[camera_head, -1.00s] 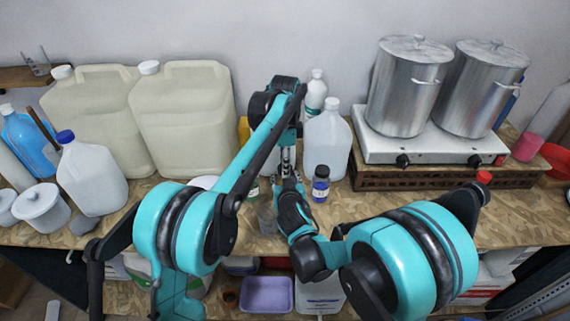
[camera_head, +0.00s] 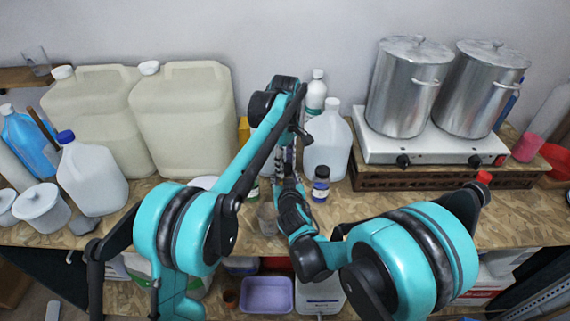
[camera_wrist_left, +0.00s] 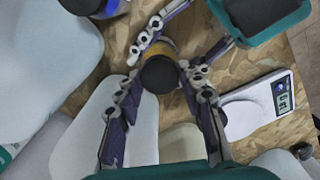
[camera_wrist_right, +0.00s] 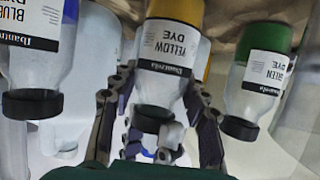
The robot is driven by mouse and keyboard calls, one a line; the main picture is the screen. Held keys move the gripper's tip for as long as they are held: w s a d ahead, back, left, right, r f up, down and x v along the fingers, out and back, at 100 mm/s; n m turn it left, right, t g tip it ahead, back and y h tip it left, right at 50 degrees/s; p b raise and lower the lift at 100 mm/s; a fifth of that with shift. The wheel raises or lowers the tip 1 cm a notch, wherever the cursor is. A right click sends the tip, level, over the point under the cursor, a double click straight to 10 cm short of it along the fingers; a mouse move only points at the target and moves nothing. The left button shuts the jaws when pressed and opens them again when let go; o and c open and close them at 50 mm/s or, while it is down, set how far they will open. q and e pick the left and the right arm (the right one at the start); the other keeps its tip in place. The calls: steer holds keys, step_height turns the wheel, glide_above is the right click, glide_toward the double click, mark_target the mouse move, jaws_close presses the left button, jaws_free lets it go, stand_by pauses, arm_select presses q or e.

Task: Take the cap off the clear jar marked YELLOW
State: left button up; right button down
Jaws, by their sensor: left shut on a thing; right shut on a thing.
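The clear jar marked YELLOW (camera_wrist_right: 170,50) shows in the right wrist view with yellow contents and a black cap (camera_wrist_right: 153,117) at its mouth. My right gripper (camera_wrist_right: 155,105) is shut around the jar. My left gripper (camera_wrist_left: 160,78) is shut on the black cap, which also shows in the left wrist view (camera_wrist_left: 158,75). I cannot tell whether the cap is loosened. In the head view my left gripper (camera_head: 281,165) comes from above and my right gripper (camera_head: 288,185) from the front. They hide the jar there.
The BLUE jar (camera_head: 320,186) and GREEN jar (camera_wrist_right: 255,85) stand close on either side. A white jug (camera_head: 327,145) is behind, large canisters (camera_head: 183,120) left, and a hotplate with pots (camera_head: 430,147) right.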

arm_select(q)
steer(key=n, duration=1)
steer(key=shift+n, duration=0.4)
steer(key=shift+r, duration=0.2)
steer(key=shift+r, duration=0.9)
steer(key=shift+r, duration=2.05)
arm_select(e)
steer(key=c, duration=0.7)
jaws_free()
